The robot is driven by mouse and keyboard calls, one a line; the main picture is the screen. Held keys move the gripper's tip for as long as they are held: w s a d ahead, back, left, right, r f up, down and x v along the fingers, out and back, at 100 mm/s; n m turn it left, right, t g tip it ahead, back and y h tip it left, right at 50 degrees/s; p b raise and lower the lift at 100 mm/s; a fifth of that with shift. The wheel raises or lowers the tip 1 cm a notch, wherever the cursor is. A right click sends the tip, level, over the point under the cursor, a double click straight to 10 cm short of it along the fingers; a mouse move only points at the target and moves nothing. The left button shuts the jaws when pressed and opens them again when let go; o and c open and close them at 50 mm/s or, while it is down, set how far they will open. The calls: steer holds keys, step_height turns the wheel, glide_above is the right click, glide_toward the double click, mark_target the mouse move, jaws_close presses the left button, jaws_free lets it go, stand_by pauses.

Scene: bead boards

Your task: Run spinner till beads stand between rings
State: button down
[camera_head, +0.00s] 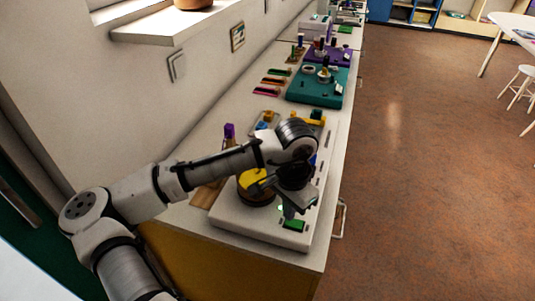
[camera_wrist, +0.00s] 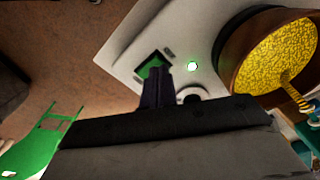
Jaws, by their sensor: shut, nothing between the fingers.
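The bead spinner is a brown bowl (camera_head: 257,199) of yellow beads on the near white board (camera_head: 240,227); the wrist view shows the bowl (camera_wrist: 238,60) at right with its yellow beads (camera_wrist: 283,50). A thin yellow rod (camera_wrist: 290,86) leans over the beads, with dark bands near its lower end. A green button (camera_head: 294,225) sits at the board's front edge; it also shows in the wrist view (camera_wrist: 150,68).
A teal board (camera_head: 315,99) and a purple board (camera_head: 340,52) stand farther along the counter. A bottle with a purple top (camera_head: 229,131) stands behind my arm near the wall. The brown floor (camera_head: 420,180) at right is clear.

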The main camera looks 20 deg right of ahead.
steer(key=shift+f+b, duration=0.4)
steer(key=shift+f, duration=0.4)
step_height(320, 180, up, 5)
steer(key=p, duration=0.5)
steer(key=shift+r, duration=0.15)
